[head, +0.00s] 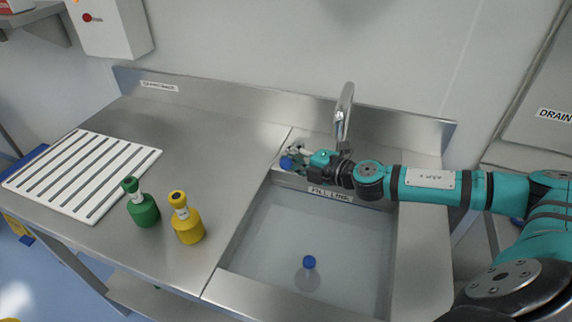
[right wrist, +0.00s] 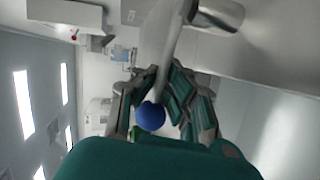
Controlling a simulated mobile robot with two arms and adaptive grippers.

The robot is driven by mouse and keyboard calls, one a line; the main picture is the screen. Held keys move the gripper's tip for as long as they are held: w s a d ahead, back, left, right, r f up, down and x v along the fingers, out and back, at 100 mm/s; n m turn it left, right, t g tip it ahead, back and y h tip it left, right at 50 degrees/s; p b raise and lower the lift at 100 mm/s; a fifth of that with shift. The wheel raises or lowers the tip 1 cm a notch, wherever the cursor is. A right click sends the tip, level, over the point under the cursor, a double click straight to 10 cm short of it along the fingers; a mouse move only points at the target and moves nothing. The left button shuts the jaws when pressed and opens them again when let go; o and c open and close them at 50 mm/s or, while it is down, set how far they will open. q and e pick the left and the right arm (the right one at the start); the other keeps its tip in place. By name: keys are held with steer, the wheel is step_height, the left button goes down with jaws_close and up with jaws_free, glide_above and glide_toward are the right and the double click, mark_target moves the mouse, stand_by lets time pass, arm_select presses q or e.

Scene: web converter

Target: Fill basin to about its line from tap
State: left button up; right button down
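The steel basin (head: 232,262) is sunk in the counter, with a fill line label (head: 330,195) at its back edge. Its inside looks pale; I cannot tell the water level. The tap (head: 344,112) stands behind it, and no stream shows clearly. The tap's lever ends in a blue knob (head: 286,163), which also shows in the right wrist view (right wrist: 151,116). My right gripper (head: 303,156) is at the lever. In the right wrist view its fingers (right wrist: 160,80) close in on both sides of the lever's rod, around it behind the knob. My left gripper is out of view.
A white slotted rack (head: 85,172) lies farther left. A steel splashback (head: 215,101) runs behind.

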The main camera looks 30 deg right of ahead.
steer(key=c, duration=1.4)
jaws_free()
steer(key=shift+s+d+r, duration=0.1)
steer(key=shift+s, duration=0.15)
steer(key=shift+w, duration=0.1)
steer(key=v, duration=1.2)
